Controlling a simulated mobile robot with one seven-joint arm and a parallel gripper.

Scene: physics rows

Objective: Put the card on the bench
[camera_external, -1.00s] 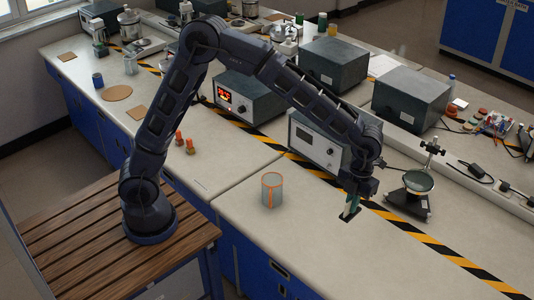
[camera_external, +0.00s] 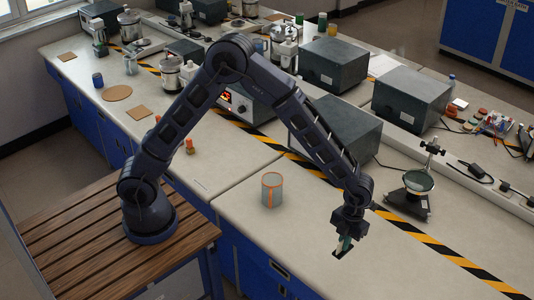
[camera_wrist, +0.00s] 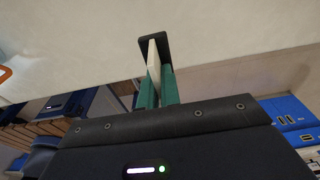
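My gripper (camera_external: 344,243) points down, low over the near bench (camera_external: 290,240), to the right of the glass jar. In the wrist view, its green fingers (camera_wrist: 158,90) are closed around a thin pale strip, which looks like the card (camera_wrist: 154,60) seen edge-on. A black piece shows around the strip's far end. In the external view, the card is mostly hidden by the fingers, and a dark patch lies right at the tips. I cannot tell whether the card touches the bench.
A glass jar with orange bands (camera_external: 271,190) stands left of my gripper. Grey instrument boxes (camera_external: 335,135) and a stand with a dish (camera_external: 419,185) stand behind, past the yellow-black tape (camera_external: 440,248). The bench front is clear.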

